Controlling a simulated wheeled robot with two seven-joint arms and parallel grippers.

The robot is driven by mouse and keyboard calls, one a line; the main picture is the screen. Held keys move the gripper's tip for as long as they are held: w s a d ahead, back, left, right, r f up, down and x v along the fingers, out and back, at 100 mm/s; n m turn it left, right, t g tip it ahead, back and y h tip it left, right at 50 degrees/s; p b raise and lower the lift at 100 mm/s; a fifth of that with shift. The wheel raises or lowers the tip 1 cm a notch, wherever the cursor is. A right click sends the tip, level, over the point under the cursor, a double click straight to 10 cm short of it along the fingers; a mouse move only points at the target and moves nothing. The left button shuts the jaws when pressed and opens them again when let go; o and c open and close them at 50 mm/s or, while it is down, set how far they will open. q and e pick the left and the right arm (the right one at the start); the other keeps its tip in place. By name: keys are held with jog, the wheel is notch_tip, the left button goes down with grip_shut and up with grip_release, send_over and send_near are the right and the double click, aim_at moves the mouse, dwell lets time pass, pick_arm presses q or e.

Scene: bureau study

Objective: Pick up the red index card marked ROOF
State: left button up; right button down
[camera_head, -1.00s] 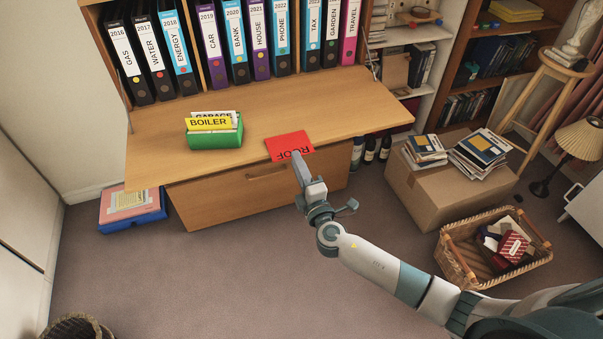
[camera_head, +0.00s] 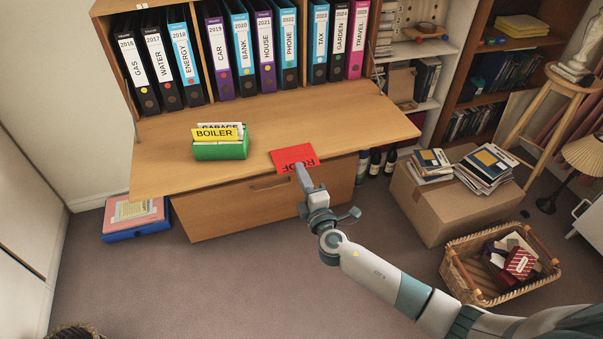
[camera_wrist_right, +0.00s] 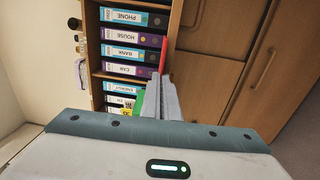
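The red index card (camera_head: 290,155) marked ROOF lies flat at the desk's front edge, its near side slightly overhanging. My right gripper (camera_head: 300,168) is at the card's near edge and covers part of its lettering. In the right wrist view the fingers (camera_wrist_right: 161,88) are close together, with the card (camera_wrist_right: 164,52) seen edge-on as a thin red strip running in between them. The gripper looks shut on the card. A green holder (camera_head: 220,151) with a yellow BOILER card (camera_head: 217,133) and a white GARAGE card behind it stands left on the desk. My left gripper is not in view.
The wooden desktop (camera_head: 345,118) is mostly bare around the card. Binders (camera_head: 245,50) stand in a row behind. A drawer front (camera_head: 235,206) is below the edge. A cardboard box (camera_head: 437,208) with papers and a wicker basket (camera_head: 480,293) stand to the right.

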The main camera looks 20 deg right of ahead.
jog(key=shift+s, duration=0.2)
jog(key=shift+s+d+f, duration=0.1)
jog(key=shift+s+f, duration=0.05)
jog(key=shift+s, duration=1.3)
jog(key=shift+s+f, duration=0.1)
jog(key=shift+s, duration=1.3)
